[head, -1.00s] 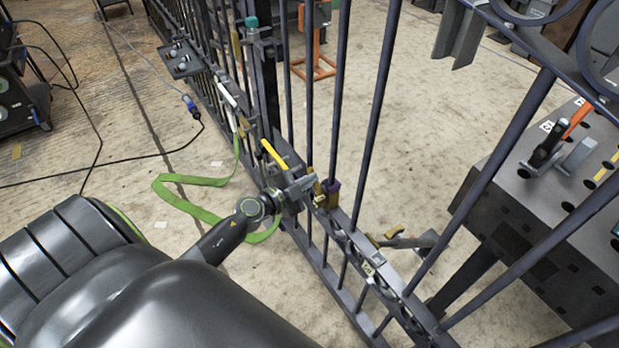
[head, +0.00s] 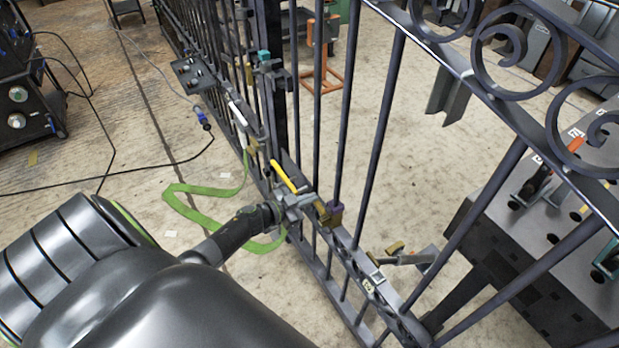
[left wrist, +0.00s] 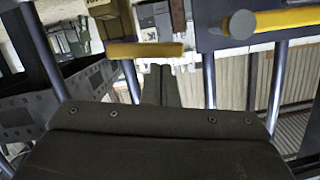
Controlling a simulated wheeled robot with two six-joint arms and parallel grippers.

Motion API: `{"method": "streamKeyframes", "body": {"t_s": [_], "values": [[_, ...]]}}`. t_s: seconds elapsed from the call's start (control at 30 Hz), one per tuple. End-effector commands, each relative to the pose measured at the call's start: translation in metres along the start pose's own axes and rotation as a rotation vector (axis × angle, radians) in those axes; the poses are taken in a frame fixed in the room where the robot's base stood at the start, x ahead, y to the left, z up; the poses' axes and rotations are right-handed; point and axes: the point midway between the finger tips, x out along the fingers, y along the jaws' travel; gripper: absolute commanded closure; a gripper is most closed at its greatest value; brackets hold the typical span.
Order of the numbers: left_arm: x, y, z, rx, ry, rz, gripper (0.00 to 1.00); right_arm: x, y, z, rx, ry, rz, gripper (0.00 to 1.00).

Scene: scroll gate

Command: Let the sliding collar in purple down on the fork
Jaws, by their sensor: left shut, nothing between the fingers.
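The sliding collar in purple (head: 334,206) is small in the head view, around an upright bar of the gate, at the rail. A brass-coloured piece (head: 331,219) sits right beneath or against it; I cannot tell whether this is the fork or whether the two touch. My left gripper (head: 308,198) is at the rail just left of the collar, shut and empty. Its fingers also show shut in the left wrist view (left wrist: 161,84). My right gripper is not in view.
A yellow lever (head: 284,176) stands beside my left gripper. A green strap (head: 205,205) hangs from the gate to the floor. A latch with a dark handle (head: 405,259) is farther right. A perforated table (head: 530,235) stands behind the gate.

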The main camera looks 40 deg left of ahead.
Motion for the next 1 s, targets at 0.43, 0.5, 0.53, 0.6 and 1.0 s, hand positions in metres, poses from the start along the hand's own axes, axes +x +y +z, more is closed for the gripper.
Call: {"method": "streamKeyframes", "body": {"t_s": [0.43, 0.5, 0.53, 0.6, 1.0], "values": [[0.001, -0.001, 0.001, 0.001, 0.000, 0.000, 1.00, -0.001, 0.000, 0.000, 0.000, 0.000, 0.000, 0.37], [0.001, -0.001, 0.001, 0.002, 0.000, 0.000, 1.00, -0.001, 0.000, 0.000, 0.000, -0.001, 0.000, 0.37], [0.001, -0.001, 0.001, 0.002, 0.000, 0.000, 1.00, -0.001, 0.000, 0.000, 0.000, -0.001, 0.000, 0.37], [0.001, -0.001, 0.001, 0.002, 0.000, 0.000, 1.00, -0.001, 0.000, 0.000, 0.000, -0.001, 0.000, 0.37], [-0.028, -0.001, 0.001, 0.003, -0.003, 0.000, 1.00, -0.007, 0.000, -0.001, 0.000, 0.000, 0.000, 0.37]]}}
